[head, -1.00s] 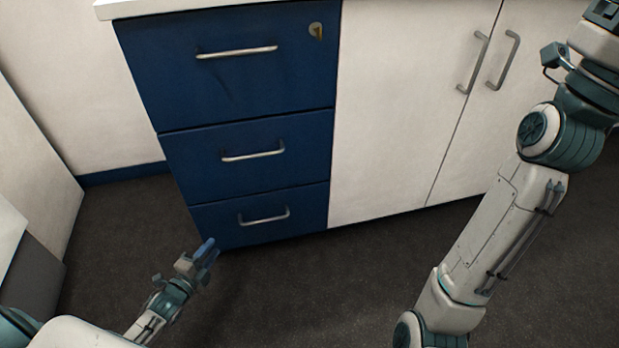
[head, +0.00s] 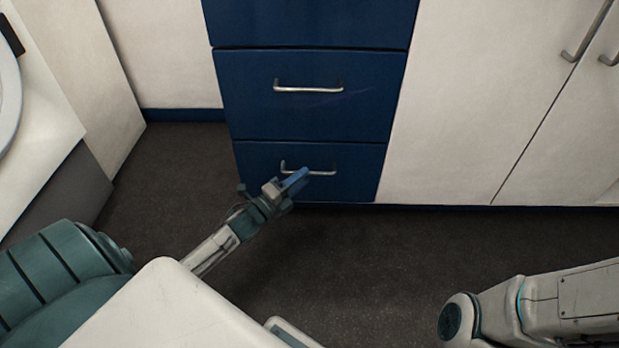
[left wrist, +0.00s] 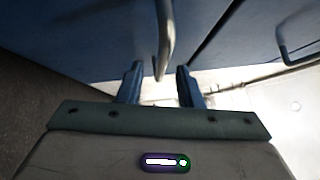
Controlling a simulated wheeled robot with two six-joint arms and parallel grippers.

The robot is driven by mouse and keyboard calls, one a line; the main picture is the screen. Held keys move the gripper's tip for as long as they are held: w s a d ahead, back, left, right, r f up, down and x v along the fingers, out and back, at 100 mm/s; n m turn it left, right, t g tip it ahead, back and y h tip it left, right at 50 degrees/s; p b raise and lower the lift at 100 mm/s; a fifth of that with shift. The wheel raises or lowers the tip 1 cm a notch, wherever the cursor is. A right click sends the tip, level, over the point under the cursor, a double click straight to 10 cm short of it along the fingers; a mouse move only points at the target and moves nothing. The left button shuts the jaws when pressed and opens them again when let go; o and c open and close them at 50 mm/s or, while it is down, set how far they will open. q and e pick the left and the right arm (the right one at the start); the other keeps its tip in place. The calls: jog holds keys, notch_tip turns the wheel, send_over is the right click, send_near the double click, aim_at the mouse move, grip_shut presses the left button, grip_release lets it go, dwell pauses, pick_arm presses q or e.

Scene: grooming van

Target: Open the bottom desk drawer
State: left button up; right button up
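The bottom drawer (head: 355,180) is a dark blue front, flush with the unit and shut. Its silver bar handle (head: 325,173) is partly covered by my left gripper (head: 296,180) in the head view. In the left wrist view, the handle (left wrist: 166,40) runs down between the two blue fingers of my left gripper (left wrist: 159,75). The fingers stand apart, with a gap on both sides of the bar, so the gripper is open. How deep the bar sits between them is hard to tell. My right gripper is out of view.
The middle drawer (head: 250,100) with its handle (head: 308,89) is shut above. A white cabinet (head: 450,110) stands to the right. A white unit (head: 45,100) stands at the left. The dark floor (head: 350,265) in front is clear.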

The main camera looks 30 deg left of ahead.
pick_arm(q)
jog(key=shift+x, duration=1.7)
grip_shut()
